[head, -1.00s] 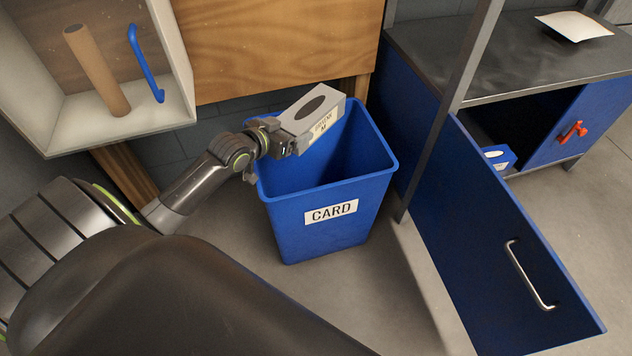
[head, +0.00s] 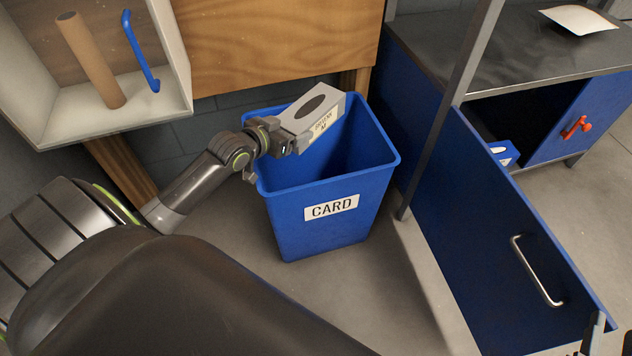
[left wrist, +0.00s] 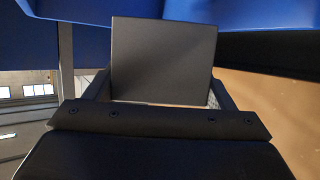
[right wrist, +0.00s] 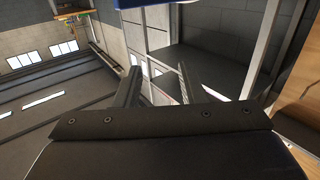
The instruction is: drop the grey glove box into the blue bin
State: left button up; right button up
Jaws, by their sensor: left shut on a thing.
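The grey glove box (head: 322,108), with a dark oval opening and a pale label, is in my left gripper (head: 285,138). It is tilted and sits over the back left part of the mouth of the blue bin (head: 318,222), which has a "CARD" label. In the left wrist view the box (left wrist: 163,60) shows as a dark face between the fingers. My right gripper shows partly at the bottom right corner of the head view. In the right wrist view the right gripper (right wrist: 157,82) has its fingers apart with nothing between them.
An open blue cabinet door (head: 500,230) with a metal handle stands right of the bin, beside a grey post (head: 452,110). A shelf box (head: 120,118) at upper left holds a cardboard tube (head: 90,60) and a blue bar (head: 140,50). Bare floor lies before the bin.

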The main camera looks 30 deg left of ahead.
pick_arm(q)
jog(key=shift+f, duration=0.15)
pick_arm(e)
jog(key=shift+r+t, duration=0.8)
jog(key=shift+r, duration=0.5)
pick_arm(q)
jog(key=o, duration=1)
pick_arm(e)
jog(key=shift+w, duration=0.1)
